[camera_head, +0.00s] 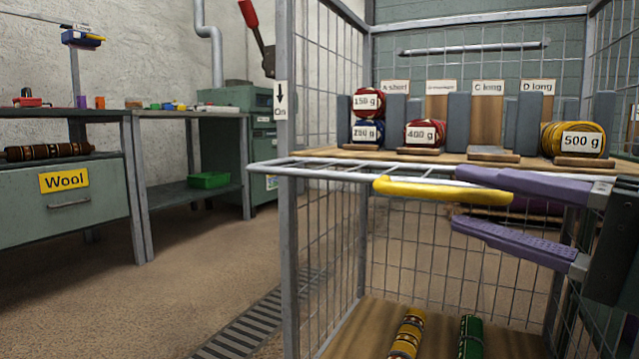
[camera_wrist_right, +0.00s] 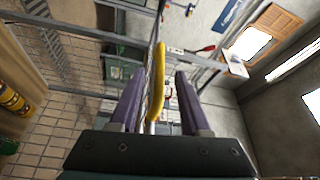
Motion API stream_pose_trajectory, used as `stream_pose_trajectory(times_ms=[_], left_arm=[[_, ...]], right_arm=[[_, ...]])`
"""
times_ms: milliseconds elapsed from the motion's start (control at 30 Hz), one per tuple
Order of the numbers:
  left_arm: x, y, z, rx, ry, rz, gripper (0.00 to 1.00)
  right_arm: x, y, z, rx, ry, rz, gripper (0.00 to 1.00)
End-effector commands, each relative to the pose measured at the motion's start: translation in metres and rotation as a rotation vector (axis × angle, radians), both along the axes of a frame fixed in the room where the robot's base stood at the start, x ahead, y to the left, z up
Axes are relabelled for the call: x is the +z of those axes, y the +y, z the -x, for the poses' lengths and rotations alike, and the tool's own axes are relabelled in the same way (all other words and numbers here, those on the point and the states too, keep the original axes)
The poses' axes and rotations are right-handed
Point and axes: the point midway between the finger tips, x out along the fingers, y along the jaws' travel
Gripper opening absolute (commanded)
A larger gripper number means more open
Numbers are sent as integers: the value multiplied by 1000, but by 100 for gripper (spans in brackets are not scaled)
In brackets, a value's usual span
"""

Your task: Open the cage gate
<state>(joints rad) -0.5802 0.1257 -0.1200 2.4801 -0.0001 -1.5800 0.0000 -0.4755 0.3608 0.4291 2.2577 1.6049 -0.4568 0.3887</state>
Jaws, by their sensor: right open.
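The cage gate (camera_head: 300,170) is a light grey barred frame seen almost edge-on at the front of the wire cage, at about shelf height. Its yellow handle (camera_head: 443,191) points to the right. My right gripper (camera_head: 458,198) comes in from the right with its two purple fingers apart. The handle's right end shows between the fingers. In the right wrist view the yellow handle (camera_wrist_right: 156,85) runs between the open fingers (camera_wrist_right: 160,76), with a gap visible on each side. I cannot tell whether a finger touches it. My left gripper is out of view.
A wooden shelf (camera_head: 345,154) in the cage holds labelled rolls, including a yellow 500 g roll (camera_head: 578,140). Two patterned rolls lie on the cage floor (camera_head: 368,318). A grey cage post (camera_head: 289,240) stands left. Open floor (camera_head: 190,260) lies between it and the workbench (camera_head: 65,205).

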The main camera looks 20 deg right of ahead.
Motion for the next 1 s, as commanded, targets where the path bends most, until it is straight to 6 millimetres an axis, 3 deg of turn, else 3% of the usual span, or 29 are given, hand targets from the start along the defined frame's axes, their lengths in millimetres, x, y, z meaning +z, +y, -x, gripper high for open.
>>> stream_pose_trajectory(times_ms=[100, 300, 667, 1000], left_arm=[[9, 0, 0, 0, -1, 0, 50], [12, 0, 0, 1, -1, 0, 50], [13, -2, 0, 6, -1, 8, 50], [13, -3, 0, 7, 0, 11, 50]], right_arm=[[5, 6, -20, 0, -3, 0, 47], [4, 14, -41, 0, -1, -1, 47], [3, 16, -47, 1, 2, 2, 47], [3, 16, -47, 1, 1, 1, 11]])
